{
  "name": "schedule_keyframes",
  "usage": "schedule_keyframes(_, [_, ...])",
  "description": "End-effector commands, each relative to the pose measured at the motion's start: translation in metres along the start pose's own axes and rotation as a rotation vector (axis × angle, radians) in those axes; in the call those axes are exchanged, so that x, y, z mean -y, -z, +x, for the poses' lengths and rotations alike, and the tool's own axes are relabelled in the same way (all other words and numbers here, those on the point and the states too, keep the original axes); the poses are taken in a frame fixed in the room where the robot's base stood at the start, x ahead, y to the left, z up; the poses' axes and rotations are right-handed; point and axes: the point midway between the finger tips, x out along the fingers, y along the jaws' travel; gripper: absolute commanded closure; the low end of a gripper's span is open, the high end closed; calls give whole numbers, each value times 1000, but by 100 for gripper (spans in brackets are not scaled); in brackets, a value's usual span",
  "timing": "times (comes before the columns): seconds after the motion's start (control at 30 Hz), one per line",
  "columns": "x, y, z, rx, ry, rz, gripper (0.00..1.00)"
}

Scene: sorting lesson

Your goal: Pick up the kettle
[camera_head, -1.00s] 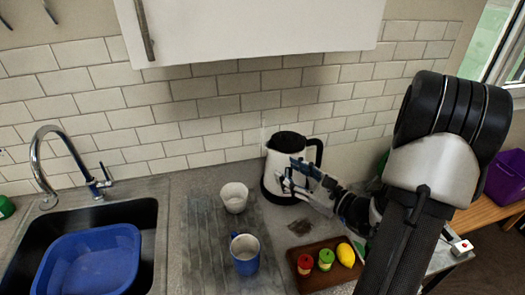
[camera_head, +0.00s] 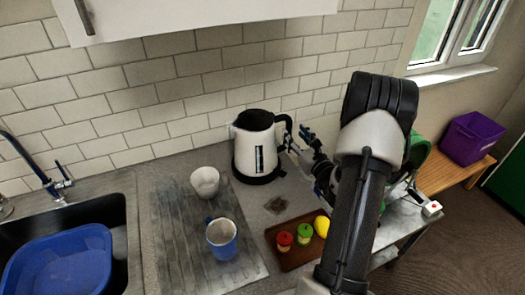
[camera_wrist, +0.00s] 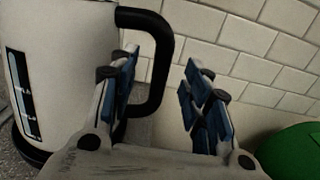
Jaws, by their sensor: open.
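The white kettle (camera_head: 254,150) with a black lid, black base and black handle (camera_head: 284,122) stands upright on the counter against the tiled wall. My gripper (camera_head: 297,142) is open just right of the kettle, at its handle side. In the wrist view the kettle body (camera_wrist: 70,70) fills the left, and its handle (camera_wrist: 160,65) reaches toward my open fingers (camera_wrist: 160,95). The left finger overlaps the handle in the picture; the right finger stands apart from it over the wall. I cannot tell whether a finger touches the handle.
A white cup (camera_head: 205,183) and a blue mug (camera_head: 221,240) stand on the drainboard left of the kettle. A brown tray (camera_head: 283,262) holds two shakers and a lemon (camera_head: 322,226) in front. A blue basin (camera_head: 60,262) sits in the sink. A green object (camera_wrist: 295,150) is at lower right in the wrist view.

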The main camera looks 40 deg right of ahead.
Motion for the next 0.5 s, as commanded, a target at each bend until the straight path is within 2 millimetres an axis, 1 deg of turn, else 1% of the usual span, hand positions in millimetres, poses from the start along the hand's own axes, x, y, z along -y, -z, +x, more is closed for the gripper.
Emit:
schedule_keyframes(0.17, [0, 0, 11, 1, 0, 0, 56])
schedule_keyframes(0.4, [2, 4, 46, 1, -2, -2, 56])
schedule_keyframes(0.5, [2, 3, 56, 1, -1, 0, 56])
